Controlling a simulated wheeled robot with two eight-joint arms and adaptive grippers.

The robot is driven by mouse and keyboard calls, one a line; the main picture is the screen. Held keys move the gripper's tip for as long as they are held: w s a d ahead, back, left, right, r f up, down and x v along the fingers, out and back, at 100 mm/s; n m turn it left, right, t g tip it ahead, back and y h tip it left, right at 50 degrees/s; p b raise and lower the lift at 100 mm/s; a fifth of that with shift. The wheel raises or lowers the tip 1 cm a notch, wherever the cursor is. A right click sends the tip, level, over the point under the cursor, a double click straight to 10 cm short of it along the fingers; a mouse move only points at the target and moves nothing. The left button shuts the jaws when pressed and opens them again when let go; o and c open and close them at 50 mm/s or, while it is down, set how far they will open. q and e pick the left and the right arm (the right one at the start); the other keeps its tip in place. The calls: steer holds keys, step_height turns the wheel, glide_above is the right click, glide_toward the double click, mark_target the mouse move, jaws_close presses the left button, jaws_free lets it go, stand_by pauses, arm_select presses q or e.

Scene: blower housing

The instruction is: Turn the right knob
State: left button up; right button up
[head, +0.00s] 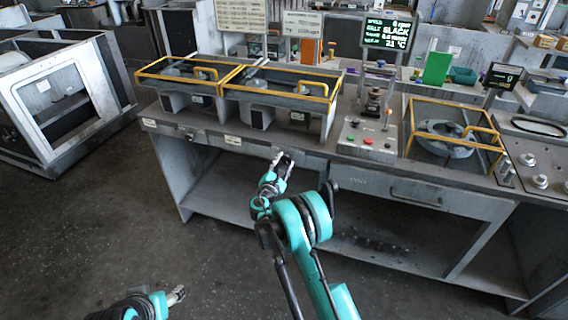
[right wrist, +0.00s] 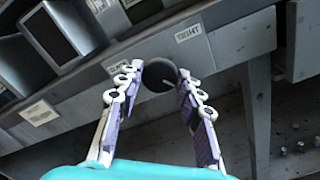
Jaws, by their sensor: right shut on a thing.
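In the right wrist view a dark round knob (right wrist: 160,74) stands out from the grey front panel (right wrist: 235,38) of the bench. My right gripper (right wrist: 160,78) has its two fingers on either side of the knob, shut on it. A pale mark shows on the knob's face. A small white label (right wrist: 194,33) sits above right of it, and another is partly hidden behind a finger. In the head view my right gripper (head: 283,161) is at the bench's front edge and hides the knob. My left gripper (head: 177,295) is low at bottom left, away from the bench.
Yellow-railed housings (head: 192,72) stand on the bench top. A control box (head: 367,143) with red and green buttons and a lit display (head: 388,33) are further right. A drawer handle (head: 415,196) sits right of my right gripper. The floor (head: 90,235) at left is clear.

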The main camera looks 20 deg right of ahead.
steer(key=shift+m, duration=0.3)
steer(key=o, duration=1.2)
steer(key=shift+c, duration=0.2)
steer(key=v, duration=1.2)
